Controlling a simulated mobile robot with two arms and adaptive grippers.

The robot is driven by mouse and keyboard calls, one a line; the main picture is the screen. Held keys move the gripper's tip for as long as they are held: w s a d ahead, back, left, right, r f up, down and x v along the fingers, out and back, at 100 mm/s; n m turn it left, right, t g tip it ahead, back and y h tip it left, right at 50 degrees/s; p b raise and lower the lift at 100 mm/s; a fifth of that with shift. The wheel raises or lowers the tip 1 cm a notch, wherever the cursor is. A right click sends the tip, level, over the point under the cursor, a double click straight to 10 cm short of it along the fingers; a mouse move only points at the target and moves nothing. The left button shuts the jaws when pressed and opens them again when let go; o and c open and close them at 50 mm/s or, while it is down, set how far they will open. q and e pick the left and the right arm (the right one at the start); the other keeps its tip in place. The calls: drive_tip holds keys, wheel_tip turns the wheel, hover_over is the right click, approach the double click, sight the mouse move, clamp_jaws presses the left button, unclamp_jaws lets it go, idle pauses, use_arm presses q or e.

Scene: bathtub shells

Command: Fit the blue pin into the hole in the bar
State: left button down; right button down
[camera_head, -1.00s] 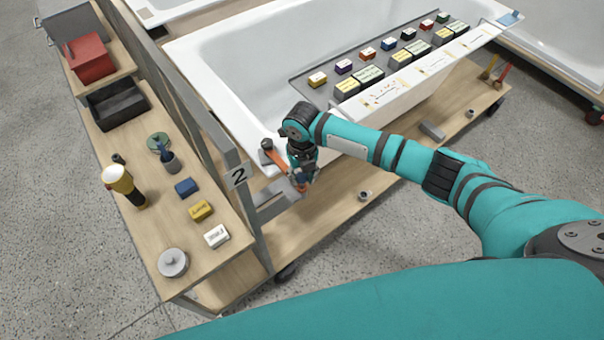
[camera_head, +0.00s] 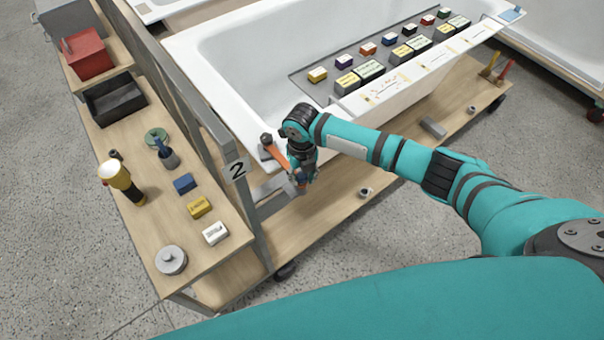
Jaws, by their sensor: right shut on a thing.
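My right gripper (camera_head: 302,178) points down beside the near left corner of the bathtub and is shut. A small bit of blue shows at its fingertips, which seems to be the blue pin; its lower end is not clear. An orange bar (camera_head: 279,156) slopes from a dark knob at the tub corner down to the fingers, where the gripper hides part of it. The hole in the bar cannot be made out, nor whether the pin touches it. My left gripper is not in view.
The white bathtub (camera_head: 215,60) stands on a wooden cart (camera_head: 325,205). A grey post with a number 2 plate (camera_head: 236,170) stands left of the gripper. The side shelf (camera_head: 150,240) holds a flashlight (camera_head: 121,181), small blocks and a black tray (camera_head: 115,100).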

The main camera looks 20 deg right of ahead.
sight(302, 175)
drive_tip(key=shift+f, duration=0.25)
drive_tip(key=c, duration=0.9)
unclamp_jaws()
drive_tip(key=shift+c, duration=0.2)
drive_tip(key=shift+r, duration=0.3)
wheel_tip(302, 175, up, 12)
drive_tip(key=shift+f, duration=0.25)
